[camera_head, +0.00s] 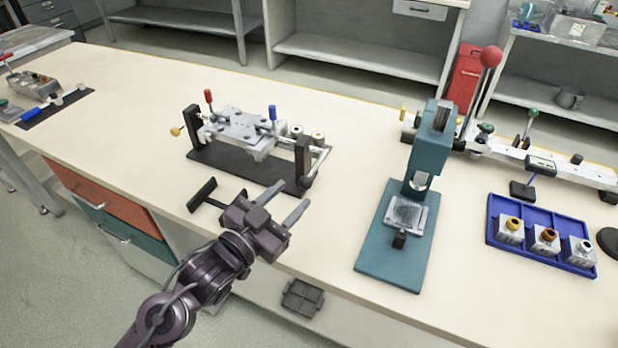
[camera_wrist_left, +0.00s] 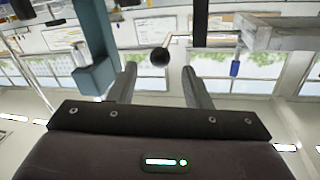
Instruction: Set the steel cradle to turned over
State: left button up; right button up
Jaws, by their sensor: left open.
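The steel cradle (camera_head: 243,130) hangs between two dark posts on a black base in the head view. Its plate lies roughly level, with a red-topped pin (camera_head: 209,98) and a blue-topped pin (camera_head: 272,112) pointing up. A crank with a black knob (camera_head: 307,182) is at its right end. My left gripper (camera_head: 268,204) is open and empty, in front of the fixture near the bench edge. In the left wrist view, which looks upside down, the black knob (camera_wrist_left: 160,56) appears between the spread fingers, apart from them. The cradle (camera_wrist_left: 278,36) is at upper right there. My right gripper is not in view.
A teal press (camera_head: 395,245) with a red-knobbed lever stands right of the fixture. A blue tray (camera_head: 492,236) with several small blocks lies farther right. Tools on a dark mat (camera_head: 62,110) are at far left. The bench between the mat and the fixture is clear.

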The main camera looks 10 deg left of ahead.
aim_at(301, 186)
pick_arm(q)
jog(key=x, duration=0.5)
jog(key=shift+w+d, duration=0.15)
jog(key=shift+w, duration=0.05)
jog(key=shift+w+d, duration=0.1)
jog(key=shift+w, duration=0.05)
jog(key=c, duration=0.5)
grip_shut()
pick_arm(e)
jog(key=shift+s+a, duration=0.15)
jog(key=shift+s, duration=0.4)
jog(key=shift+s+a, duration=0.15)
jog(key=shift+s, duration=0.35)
